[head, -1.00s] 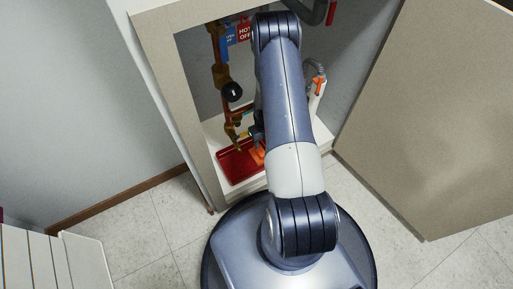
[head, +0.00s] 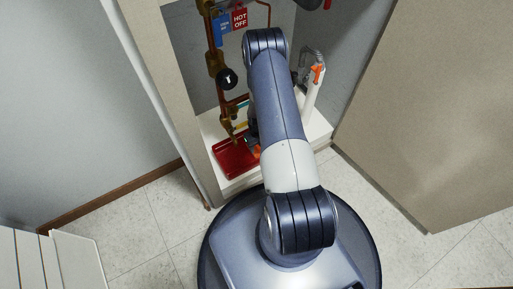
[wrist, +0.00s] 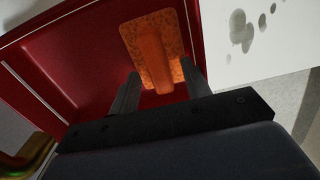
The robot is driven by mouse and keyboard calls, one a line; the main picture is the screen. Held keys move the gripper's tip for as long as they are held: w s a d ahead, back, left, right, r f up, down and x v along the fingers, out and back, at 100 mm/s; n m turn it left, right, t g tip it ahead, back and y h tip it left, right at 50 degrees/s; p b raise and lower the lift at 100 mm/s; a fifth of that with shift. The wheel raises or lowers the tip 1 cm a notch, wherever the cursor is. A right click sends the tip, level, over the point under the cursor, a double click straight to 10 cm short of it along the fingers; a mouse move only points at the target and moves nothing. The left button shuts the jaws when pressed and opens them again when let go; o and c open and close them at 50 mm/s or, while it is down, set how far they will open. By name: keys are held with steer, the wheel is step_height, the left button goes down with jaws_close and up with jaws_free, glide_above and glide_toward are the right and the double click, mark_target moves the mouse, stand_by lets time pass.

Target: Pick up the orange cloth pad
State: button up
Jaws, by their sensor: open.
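The orange cloth pad (wrist: 152,50) lies in the red tray (wrist: 75,55), near the tray's right side in the wrist view, with a raised ridge along its middle. In the head view only a small bit of the pad (head: 256,152) shows beside my arm, in the tray (head: 233,162). My gripper (wrist: 160,68) is open, its two dark fingers on either side of the ridge's near end. Nothing is held between them. Whether the fingertips touch the pad I cannot tell. In the head view my arm hides most of the gripper.
Copper pipes with valves (head: 215,62) and a black round knob (head: 227,78) stand left of my arm. A white bottle with an orange top (head: 313,88) is to the right. The cabinet door (head: 425,120) stands open at right. Grey spots mark the white shelf (wrist: 270,45).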

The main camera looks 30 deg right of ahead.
steer(key=shift+c, duration=0.3)
jaws_close()
steer(key=shift+r, duration=0.1)
